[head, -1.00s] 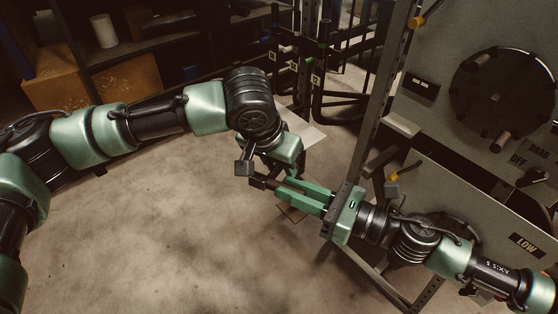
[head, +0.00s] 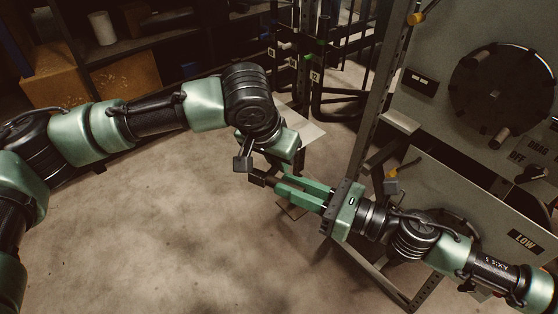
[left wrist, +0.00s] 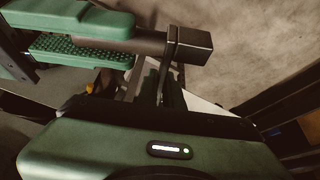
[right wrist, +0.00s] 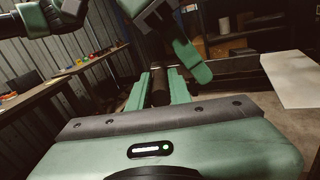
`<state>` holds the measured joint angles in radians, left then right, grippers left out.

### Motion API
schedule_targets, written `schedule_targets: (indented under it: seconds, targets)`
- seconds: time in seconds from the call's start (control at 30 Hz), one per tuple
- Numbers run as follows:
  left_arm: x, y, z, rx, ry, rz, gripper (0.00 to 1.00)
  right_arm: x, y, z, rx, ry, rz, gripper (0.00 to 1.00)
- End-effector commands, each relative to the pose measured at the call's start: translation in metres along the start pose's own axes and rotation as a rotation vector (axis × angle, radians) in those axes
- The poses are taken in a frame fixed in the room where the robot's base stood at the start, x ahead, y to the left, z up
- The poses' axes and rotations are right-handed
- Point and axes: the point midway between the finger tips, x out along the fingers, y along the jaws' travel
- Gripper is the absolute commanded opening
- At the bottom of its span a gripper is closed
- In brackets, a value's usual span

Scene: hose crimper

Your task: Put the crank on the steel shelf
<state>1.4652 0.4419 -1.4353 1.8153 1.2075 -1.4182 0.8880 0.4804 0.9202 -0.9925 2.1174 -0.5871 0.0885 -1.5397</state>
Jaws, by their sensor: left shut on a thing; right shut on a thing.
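The crank shows in the left wrist view as a dark round bar with a square block end (left wrist: 190,45) and a thin arm running down from it.
A grey machine (head: 430,130) with a round dark dial (head: 497,95) and knobs stands at the right. A steel post (head: 373,100) rises beside my right gripper. Cartons (head: 128,75) sit on the shelving. The floor (head: 150,225) at the front left is clear.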

Motion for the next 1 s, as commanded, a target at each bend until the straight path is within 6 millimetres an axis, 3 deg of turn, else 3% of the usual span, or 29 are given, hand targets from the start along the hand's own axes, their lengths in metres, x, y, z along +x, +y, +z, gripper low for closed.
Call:
schedule_targets:
  seconds: [0.03,0.77,0.8,0.83,0.87,1.0]
  targets:
    - [-0.0015,0.0092,0.0009,0.013,0.001,0.019,0.00,0.0011,0.0005,0.0013,-0.001,-0.003,0.002,0.00]
    - [-0.0019,0.0099,0.0009,0.014,0.002,0.021,0.00,0.0013,0.0001,0.0010,0.000,-0.003,0.001,0.00]
    - [-0.0027,0.0100,0.0000,0.014,0.004,0.021,0.00,0.0012,0.0001,0.0010,0.000,-0.003,0.001,0.30]
    - [-0.0026,0.0097,-0.0002,0.013,0.004,0.021,0.00,0.0011,0.0000,0.0010,0.000,-0.002,0.000,0.39]
    - [-0.0025,0.0092,-0.0002,0.012,0.004,0.019,0.00,0.0011,0.0000,0.0009,0.000,-0.002,0.000,0.45]
    - [-0.0019,0.0061,-0.0001,0.008,0.002,0.013,0.00,0.0006,-0.0007,0.0006,-0.001,-0.001,-0.002,0.45]
